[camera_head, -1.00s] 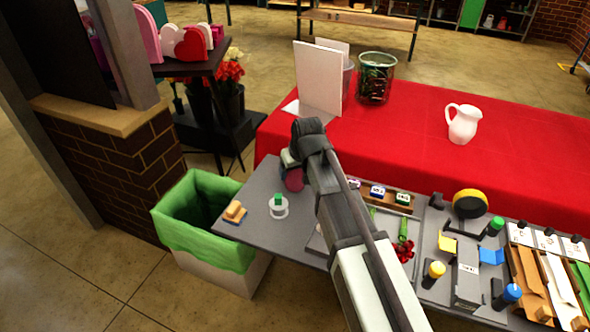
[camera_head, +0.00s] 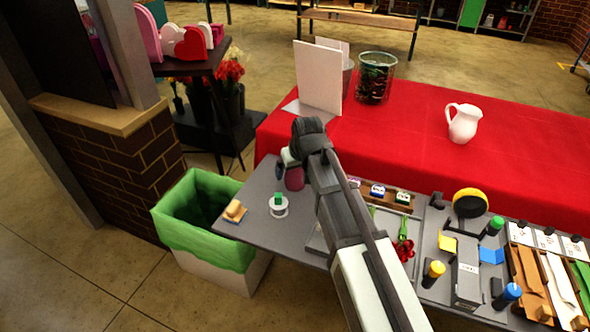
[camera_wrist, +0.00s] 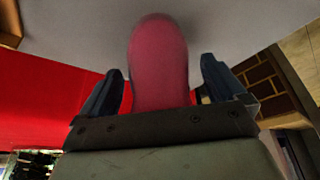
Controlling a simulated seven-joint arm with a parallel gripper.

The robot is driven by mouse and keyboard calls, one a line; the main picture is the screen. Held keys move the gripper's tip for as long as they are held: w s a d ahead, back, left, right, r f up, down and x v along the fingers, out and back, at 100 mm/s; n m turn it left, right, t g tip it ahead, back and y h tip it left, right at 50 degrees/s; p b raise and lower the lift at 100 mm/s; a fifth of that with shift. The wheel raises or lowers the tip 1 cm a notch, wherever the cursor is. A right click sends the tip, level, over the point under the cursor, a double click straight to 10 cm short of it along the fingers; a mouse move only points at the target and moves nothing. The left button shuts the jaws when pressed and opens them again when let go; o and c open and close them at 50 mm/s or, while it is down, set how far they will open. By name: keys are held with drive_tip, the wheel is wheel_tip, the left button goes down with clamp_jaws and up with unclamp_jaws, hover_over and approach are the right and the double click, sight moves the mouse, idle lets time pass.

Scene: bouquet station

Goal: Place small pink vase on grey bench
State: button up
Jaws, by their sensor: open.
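The small pink vase (camera_head: 294,179) stands on the grey bench (camera_head: 252,226), near its back edge, partly hidden by my arm in the head view. In the wrist view the vase (camera_wrist: 158,65) fills the middle, between the two dark fingers of my gripper (camera_wrist: 160,88). The fingers are apart, with a visible gap to the vase on the right; the left gap is narrow. In the head view my gripper (camera_head: 282,169) is beside the vase, and its fingers are mostly hidden.
A ribbon spool (camera_head: 279,212) and a sponge-like block (camera_head: 235,210) are on the bench's left. Red flowers (camera_head: 403,249) lie right of my arm. Behind is a red-covered table (camera_head: 420,125) with a white pitcher (camera_head: 462,124). A green-lined bin (camera_head: 205,256) stands left.

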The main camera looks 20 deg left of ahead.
drive_tip(key=v, duration=1.2)
drive_tip(key=shift+a, duration=0.15)
